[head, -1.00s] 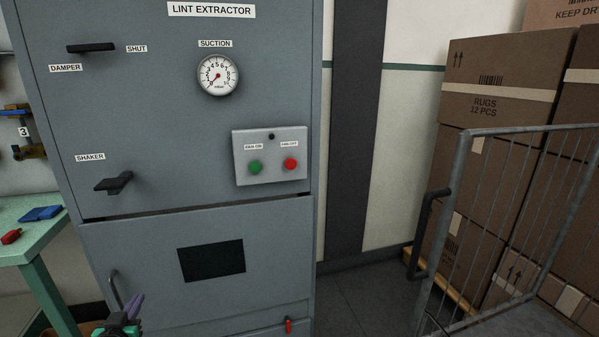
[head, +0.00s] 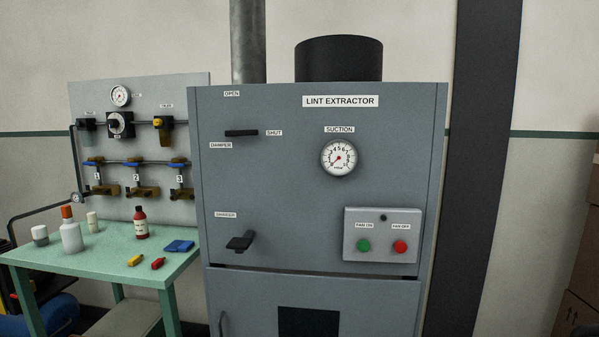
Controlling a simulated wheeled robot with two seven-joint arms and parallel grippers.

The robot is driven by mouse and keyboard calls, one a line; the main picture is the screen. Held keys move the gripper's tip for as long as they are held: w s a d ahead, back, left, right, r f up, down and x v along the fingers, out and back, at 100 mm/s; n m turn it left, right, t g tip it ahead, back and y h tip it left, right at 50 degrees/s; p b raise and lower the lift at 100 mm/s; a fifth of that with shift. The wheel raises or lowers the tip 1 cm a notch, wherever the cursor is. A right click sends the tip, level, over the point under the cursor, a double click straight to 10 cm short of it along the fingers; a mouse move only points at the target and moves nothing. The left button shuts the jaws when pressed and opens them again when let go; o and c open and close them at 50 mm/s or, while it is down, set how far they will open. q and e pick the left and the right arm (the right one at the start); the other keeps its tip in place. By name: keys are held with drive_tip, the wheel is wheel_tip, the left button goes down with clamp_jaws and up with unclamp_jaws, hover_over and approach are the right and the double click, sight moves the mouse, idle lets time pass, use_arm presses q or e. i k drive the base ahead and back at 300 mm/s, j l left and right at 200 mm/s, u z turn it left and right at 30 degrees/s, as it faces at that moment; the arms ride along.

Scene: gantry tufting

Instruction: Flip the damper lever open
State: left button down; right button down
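The damper lever (head: 241,133) is a black bar on the upper left front of the grey lint extractor (head: 280,200). It lies level, its right end pointing at the SHUT label (head: 274,133). The OPEN label (head: 232,94) is above it and the DAMPER label (head: 221,145) just below left. Neither of my grippers shows in the head view now.
The shaker handle (head: 240,242) sticks out below the damper. A switch box (head: 382,215) with green and red buttons is at right, under the suction gauge (head: 339,158). A green table (head: 115,268) with bottles and small tools stands at left, below a valve board (head: 150,150).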

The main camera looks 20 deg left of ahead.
sight(250, 132)
drive_tip(key=j+u, duration=0.15)
drive_tip(key=u, duration=0.85)
